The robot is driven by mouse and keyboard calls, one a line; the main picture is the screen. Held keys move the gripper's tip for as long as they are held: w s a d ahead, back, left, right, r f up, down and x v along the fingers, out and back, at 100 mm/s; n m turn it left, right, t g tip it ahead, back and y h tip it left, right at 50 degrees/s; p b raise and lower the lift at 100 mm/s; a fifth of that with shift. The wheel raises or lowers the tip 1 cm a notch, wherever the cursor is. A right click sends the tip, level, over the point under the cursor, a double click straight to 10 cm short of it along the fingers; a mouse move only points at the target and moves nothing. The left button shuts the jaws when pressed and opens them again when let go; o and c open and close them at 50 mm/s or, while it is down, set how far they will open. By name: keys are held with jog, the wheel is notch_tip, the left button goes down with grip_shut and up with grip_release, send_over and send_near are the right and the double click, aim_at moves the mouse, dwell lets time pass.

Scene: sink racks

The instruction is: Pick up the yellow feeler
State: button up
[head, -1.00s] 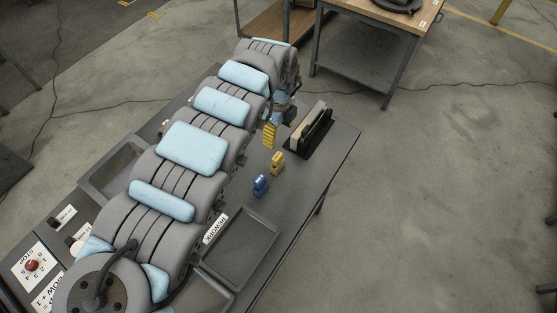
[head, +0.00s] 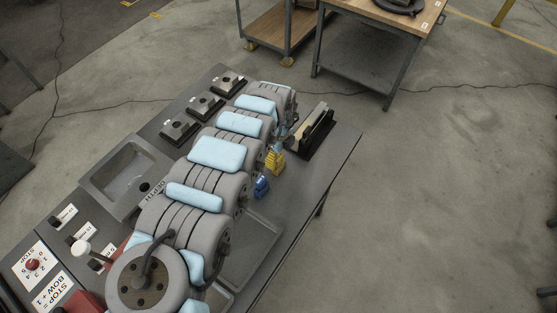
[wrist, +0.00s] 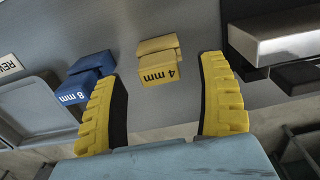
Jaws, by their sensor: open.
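The yellow feeler (wrist: 159,65), marked "4 mm", lies on the grey table in the wrist view. It sits ahead of and between the two yellow ribbed fingers of my gripper (wrist: 165,100), which are spread wide and empty. The feeler appears apart from both fingers. In the head view the yellow feeler and the gripper's fingers overlap near one spot (head: 275,162), and my arm hides part of the area. The blue feeler (wrist: 86,80), marked "8 mm", lies just left of the left finger in the wrist view; it also shows in the head view (head: 261,186).
A dark rack (head: 312,132) holding upright plates stands right of the feelers; metal blocks show there in the wrist view (wrist: 275,40). A grey tray (head: 258,250) lies nearer on the table. A sink-like basin (head: 125,175) and several dark blocks are left of my arm.

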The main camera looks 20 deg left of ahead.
jog(key=shift+f, duration=1.7)
jog(key=shift+c, duration=0.4)
jog(key=c, duration=1.2)
